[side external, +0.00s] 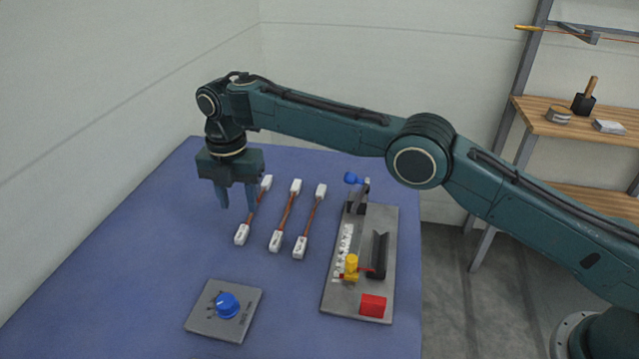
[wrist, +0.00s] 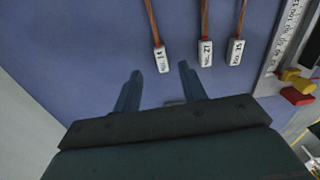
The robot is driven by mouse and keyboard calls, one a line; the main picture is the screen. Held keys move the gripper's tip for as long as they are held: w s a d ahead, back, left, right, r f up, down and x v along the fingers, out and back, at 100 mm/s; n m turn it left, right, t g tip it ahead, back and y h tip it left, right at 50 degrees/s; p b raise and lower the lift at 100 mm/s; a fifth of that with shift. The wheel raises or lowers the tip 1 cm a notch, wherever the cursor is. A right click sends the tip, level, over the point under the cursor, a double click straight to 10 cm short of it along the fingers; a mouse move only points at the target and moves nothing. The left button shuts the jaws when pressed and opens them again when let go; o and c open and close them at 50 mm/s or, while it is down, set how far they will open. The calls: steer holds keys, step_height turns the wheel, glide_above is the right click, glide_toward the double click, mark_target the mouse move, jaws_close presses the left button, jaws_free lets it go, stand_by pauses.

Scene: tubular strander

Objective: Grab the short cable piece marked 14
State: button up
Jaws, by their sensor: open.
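The short cable piece marked 14 (wrist: 153,26) is the leftmost of three in the wrist view. It has a copper-coloured middle and white end tags; its near tag (wrist: 161,59) reads 14. In the side view it is the leftmost piece (side external: 257,207), lying flat on the blue table. My gripper (side external: 237,206) is open and empty, pointing down above the table by this piece. In the wrist view its two fingertips (wrist: 160,72) stand either side of the line of the 14 tag, which appears just beyond them. The exact height of the fingers is hard to tell.
Two similar cable pieces lie to the right, the middle one (side external: 286,214) and the right one (side external: 310,221). A grey fixture plate (side external: 343,298) with yellow, red and blue parts stands beyond them. A blue-knob panel (side external: 205,323) sits at the front. The table's left side is clear.

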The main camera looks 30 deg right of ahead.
mark_target(244, 228)
steer(key=shift+f, duration=3.3)
jaws_close()
